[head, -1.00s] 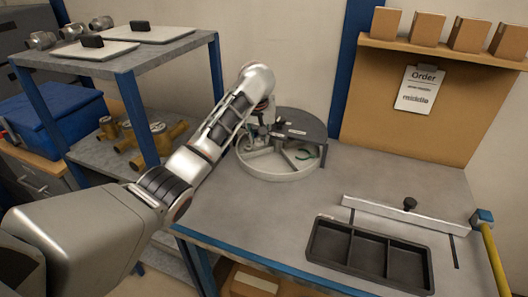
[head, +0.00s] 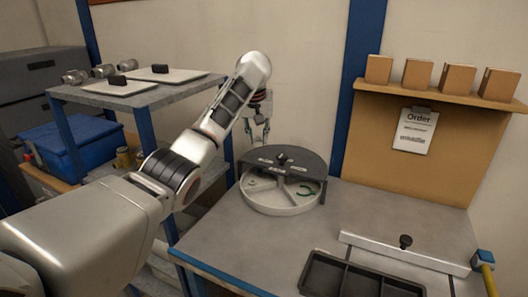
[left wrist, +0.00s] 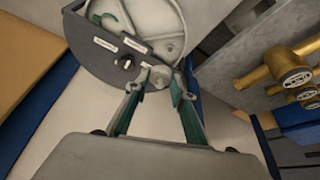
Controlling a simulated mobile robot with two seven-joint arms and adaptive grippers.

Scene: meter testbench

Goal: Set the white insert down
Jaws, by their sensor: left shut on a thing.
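My left gripper (head: 262,141) is raised above the back left of the round white compartment tray (head: 278,210), clear of it. In the left wrist view its two fingers (left wrist: 161,82) close on a small pale piece (left wrist: 160,76), which looks like the white insert; its shape is partly hidden by the fingertips. The tray's back half is under a dark cover (head: 308,166) with a knob and small labels. A green ring-like piece (head: 304,191) lies in an open compartment on the right. My right gripper is not in view.
An order sheet (head: 414,130) hangs on the back board. A shelf with brass fittings stands left. The bench middle is clear.

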